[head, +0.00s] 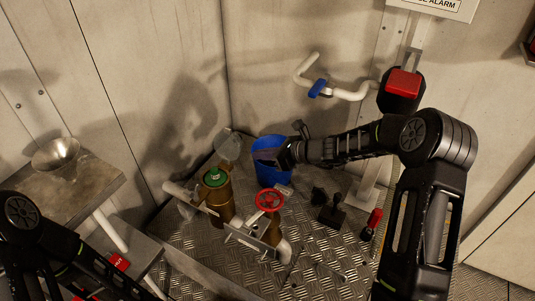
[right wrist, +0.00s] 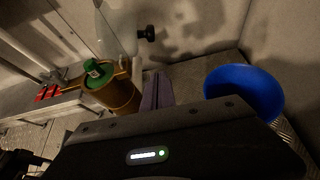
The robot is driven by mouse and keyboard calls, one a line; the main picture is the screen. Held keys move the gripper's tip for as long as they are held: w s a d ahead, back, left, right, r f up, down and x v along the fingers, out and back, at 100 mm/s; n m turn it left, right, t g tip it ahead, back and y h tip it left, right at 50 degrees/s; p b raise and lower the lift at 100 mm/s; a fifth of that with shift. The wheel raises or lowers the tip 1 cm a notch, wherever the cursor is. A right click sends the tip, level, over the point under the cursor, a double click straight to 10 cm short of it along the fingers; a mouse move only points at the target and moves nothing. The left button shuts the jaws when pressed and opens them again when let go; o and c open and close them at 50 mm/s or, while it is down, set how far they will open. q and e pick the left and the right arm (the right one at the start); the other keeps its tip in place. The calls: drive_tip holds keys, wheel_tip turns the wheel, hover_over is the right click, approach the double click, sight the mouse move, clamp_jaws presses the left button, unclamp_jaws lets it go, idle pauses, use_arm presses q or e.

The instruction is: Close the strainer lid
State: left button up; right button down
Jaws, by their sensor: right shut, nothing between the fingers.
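The strainer is a bronze-brown cylinder (head: 221,205) standing left of centre in the head view. Its green lid (head: 215,177) lies over its top; whether it is fully seated I cannot tell. In the right wrist view the strainer body (right wrist: 122,96) and green lid (right wrist: 98,74) show at the left. My right gripper (head: 268,157) is right of and apart from the lid, in front of the blue bucket. Its fingers (right wrist: 158,88) are together and empty. My left arm shows at the lower left, its gripper outside the picture.
The blue bucket (head: 270,172) stands behind the strainer, against my right gripper in the picture. A red handwheel (head: 269,199) and pipes stand right of the strainer. A clear round vessel (head: 228,147) is behind it. A metal bench with a funnel (head: 56,153) is at left.

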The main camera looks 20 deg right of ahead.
drive_tip(key=w+a, duration=0.2)
drive_tip(key=w+a+r, duration=0.1)
drive_tip(key=w+a, duration=0.1)
drive_tip(key=shift+r, duration=0.1)
drive_tip(key=shift+w, duration=0.1)
idle(0.5)
